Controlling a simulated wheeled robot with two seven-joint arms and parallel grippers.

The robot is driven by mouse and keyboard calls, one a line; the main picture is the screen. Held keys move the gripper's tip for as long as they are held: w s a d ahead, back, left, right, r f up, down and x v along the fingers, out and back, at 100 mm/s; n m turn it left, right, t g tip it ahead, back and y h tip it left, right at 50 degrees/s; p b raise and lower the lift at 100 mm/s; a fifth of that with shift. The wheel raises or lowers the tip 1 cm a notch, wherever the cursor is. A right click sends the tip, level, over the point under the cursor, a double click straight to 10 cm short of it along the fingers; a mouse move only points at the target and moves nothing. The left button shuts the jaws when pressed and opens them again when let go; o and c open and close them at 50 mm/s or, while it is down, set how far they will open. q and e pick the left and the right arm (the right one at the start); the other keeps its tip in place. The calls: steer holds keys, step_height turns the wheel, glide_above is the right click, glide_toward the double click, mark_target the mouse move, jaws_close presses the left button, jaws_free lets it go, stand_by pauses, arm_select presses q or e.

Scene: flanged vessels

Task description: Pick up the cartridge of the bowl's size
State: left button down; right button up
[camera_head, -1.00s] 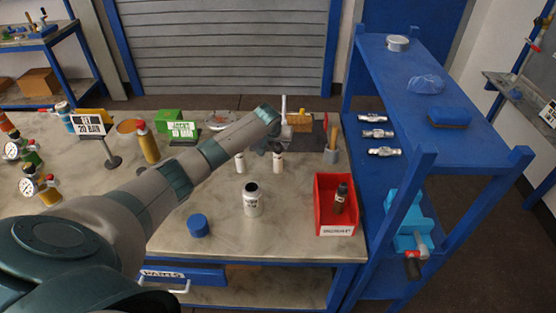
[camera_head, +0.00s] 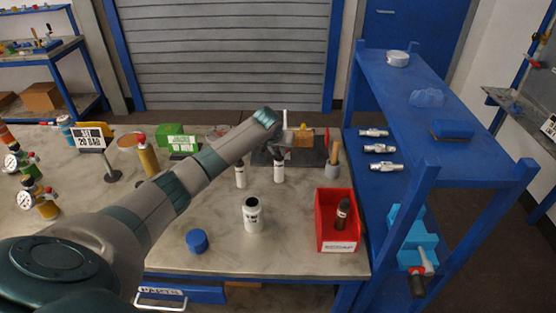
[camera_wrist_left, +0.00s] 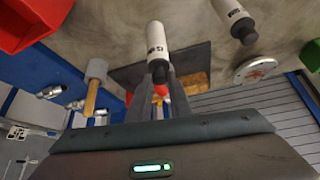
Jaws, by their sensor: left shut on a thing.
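My left gripper (camera_head: 278,155) is shut on a white cartridge (camera_head: 279,171) with a dark top, upright near the back of the bench. In the left wrist view the same cartridge (camera_wrist_left: 157,42) stands between the fingers (camera_wrist_left: 161,75). A second, similar cartridge (camera_head: 240,176) stands to its left; it also shows in the wrist view (camera_wrist_left: 236,18). A white open-mouthed container (camera_head: 253,214), which may be the bowl, stands nearer me. Its size and the cartridge labels are too small to read. My right gripper is not in view.
A blue round cap (camera_head: 197,241) lies on the bench. A red bin (camera_head: 337,245) with a dark bottle stands right of it. A brass-coloured block (camera_head: 303,138) is behind the gripper. A blue shelf (camera_head: 398,215) borders the bench. The front middle has free room.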

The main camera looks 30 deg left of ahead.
arm_select(q)
steer(key=d+r+b, duration=0.4)
steer(key=d+r, duration=0.3)
steer(key=d, duration=0.4)
steer(key=shift+w+d+r, duration=0.15)
steer(key=shift+d+r, duration=0.15)
steer(key=shift+d, duration=0.05)
